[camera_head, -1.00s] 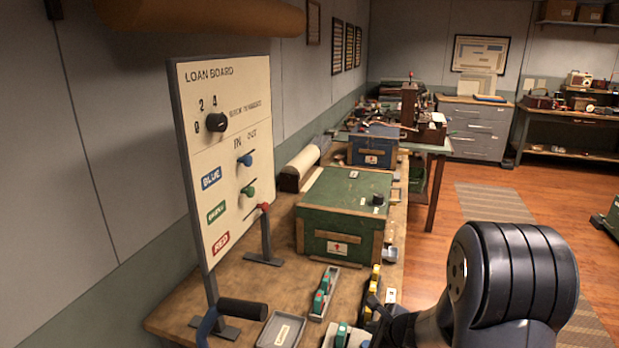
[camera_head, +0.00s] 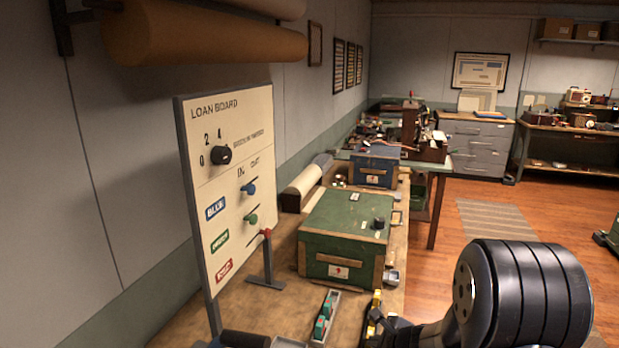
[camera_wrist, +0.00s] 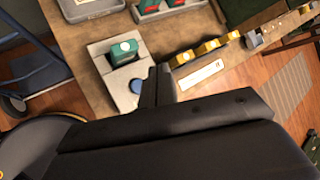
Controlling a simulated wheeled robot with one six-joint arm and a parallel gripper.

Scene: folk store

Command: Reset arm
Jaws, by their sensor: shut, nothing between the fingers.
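My gripper (camera_wrist: 158,85) shows in the wrist view with its two dark fingers together and nothing between them. It is over the front part of the wooden workbench (camera_wrist: 95,35). A grey tray with a green block (camera_wrist: 124,52) and a round blue piece (camera_wrist: 137,87) lies just left of the fingertips. In the head view my arm fills the lower right, and the fingers are hard to make out at the bottom edge.
The loan board (camera_head: 235,185) stands upright at the bench's left side. A green box (camera_head: 345,225) and a blue box (camera_head: 373,168) stand farther back. Several yellow blocks (camera_wrist: 208,47) lie right of the gripper. Open wooden floor (camera_head: 470,235) is to the right.

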